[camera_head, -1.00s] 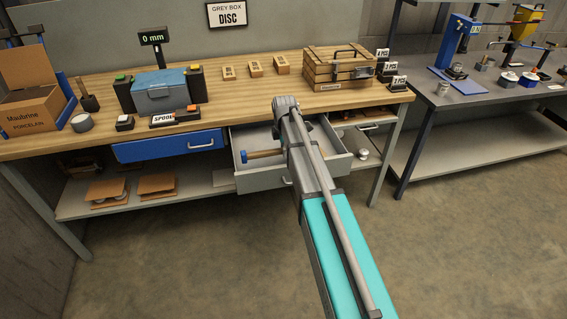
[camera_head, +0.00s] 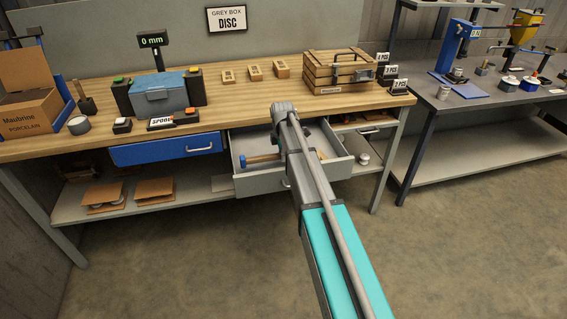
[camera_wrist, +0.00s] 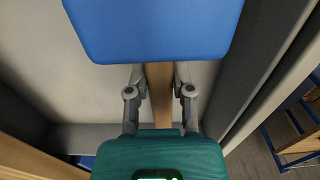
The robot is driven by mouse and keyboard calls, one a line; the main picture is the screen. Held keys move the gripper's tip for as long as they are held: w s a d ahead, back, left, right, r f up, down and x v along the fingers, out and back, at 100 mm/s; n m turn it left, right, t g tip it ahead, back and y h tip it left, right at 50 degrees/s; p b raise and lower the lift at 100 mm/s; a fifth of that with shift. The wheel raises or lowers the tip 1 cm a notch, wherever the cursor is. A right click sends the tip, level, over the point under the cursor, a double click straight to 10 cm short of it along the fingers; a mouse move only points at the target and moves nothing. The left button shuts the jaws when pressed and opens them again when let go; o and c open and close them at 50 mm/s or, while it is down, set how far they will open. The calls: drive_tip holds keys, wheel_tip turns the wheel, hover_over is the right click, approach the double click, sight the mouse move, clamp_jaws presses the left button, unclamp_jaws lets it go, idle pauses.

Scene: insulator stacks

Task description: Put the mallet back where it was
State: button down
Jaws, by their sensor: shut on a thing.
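The mallet has a blue head (camera_head: 243,162) and a wooden handle (camera_head: 262,158). In the head view it lies across the inside of the open grey drawer (camera_head: 264,184), head to the left. My arm covers the middle of the handle. In the wrist view the blue head (camera_wrist: 155,28) fills the top, and the handle (camera_wrist: 160,105) runs down between the fingers. My gripper (camera_wrist: 160,78) is shut on the handle, close to the head. The head view hides my fingers behind the arm. I cannot tell whether the mallet touches the drawer floor.
A closed blue drawer (camera_head: 165,149) is left of the open one. The wooden bench top (camera_head: 220,110) above carries a blue-grey box (camera_head: 158,92), small blocks and a wooden crate (camera_head: 340,72). Drawer walls stand close around my gripper. The floor in front is clear.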

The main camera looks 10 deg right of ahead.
drive_tip(key=shift+f+b, duration=1.25)
drive_tip(key=shift+f, duration=0.3)
drive_tip(key=shift+f, duration=0.2)
drive_tip(key=shift+c, duration=2.4)
unclamp_jaws()
drive_tip(key=shift+r, duration=0.1)
drive_tip(key=shift+r, duration=0.2)
wheel_tip(320, 180, up, 12)
drive_tip(key=p, duration=1.2)
drive_tip(key=shift+f, duration=0.1)
